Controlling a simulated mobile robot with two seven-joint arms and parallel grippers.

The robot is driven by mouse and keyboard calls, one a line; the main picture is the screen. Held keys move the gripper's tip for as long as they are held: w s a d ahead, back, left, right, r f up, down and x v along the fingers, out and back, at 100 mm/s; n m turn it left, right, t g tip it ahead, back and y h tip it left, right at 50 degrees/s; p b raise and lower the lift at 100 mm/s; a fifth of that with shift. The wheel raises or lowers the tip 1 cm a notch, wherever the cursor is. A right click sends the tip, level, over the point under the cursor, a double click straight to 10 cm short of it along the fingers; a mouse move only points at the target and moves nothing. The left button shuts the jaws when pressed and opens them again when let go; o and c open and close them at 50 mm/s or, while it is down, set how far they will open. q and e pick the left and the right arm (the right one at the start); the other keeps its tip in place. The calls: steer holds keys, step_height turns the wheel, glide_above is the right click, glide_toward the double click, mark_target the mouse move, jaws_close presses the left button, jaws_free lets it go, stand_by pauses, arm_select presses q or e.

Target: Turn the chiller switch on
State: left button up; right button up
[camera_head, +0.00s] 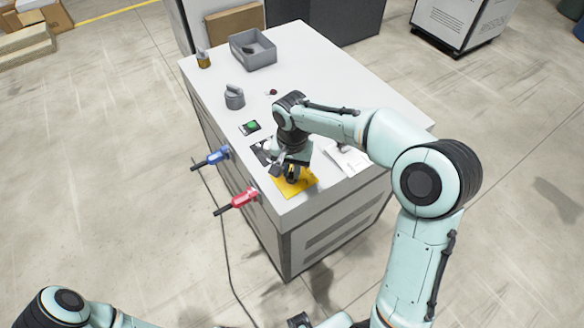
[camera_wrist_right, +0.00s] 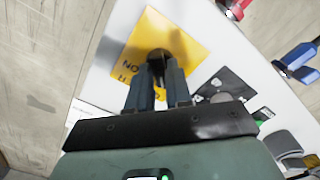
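The chiller switch is a dark knob (camera_wrist_right: 158,56) on a yellow plate (camera_head: 304,184) with black lettering, at the near corner of the white cabinet top (camera_head: 320,62). In the right wrist view the yellow plate (camera_wrist_right: 200,48) shows part of the word "ON". My right gripper (camera_head: 291,173) is over the plate, pointing down. Its two fingers (camera_wrist_right: 158,82) are close together, one on each side of the knob, and look shut on it. The fingers hide part of the knob, so its exact angle is unclear. My left gripper is not in view.
A blue plug-like handle (camera_head: 216,156) and a red one (camera_head: 242,199) stick out from the cabinet's left side. A green button (camera_head: 251,126), a grey knob-like part (camera_head: 234,97) and a grey bin (camera_head: 253,50) are farther back. The right part of the top is mostly clear.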

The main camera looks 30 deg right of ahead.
jaws_close()
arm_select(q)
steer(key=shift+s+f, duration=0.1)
arm_select(e)
steer(key=shift+m, duration=0.3)
steer(key=m, duration=0.2)
steer(key=shift+m+b, duration=0.3)
steer(key=shift+m, duration=0.1)
steer(key=m, duration=0.4)
steer(key=shift+m, duration=0.3)
steer(key=m, duration=0.4)
steer(key=shift+b, duration=0.3)
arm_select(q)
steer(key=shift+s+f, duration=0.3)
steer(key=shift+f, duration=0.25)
arm_select(e)
steer(key=m, duration=0.5)
steer(key=shift+m, duration=0.4)
steer(key=o, duration=0.6)
jaws_free()
steer(key=shift+c, duration=0.2)
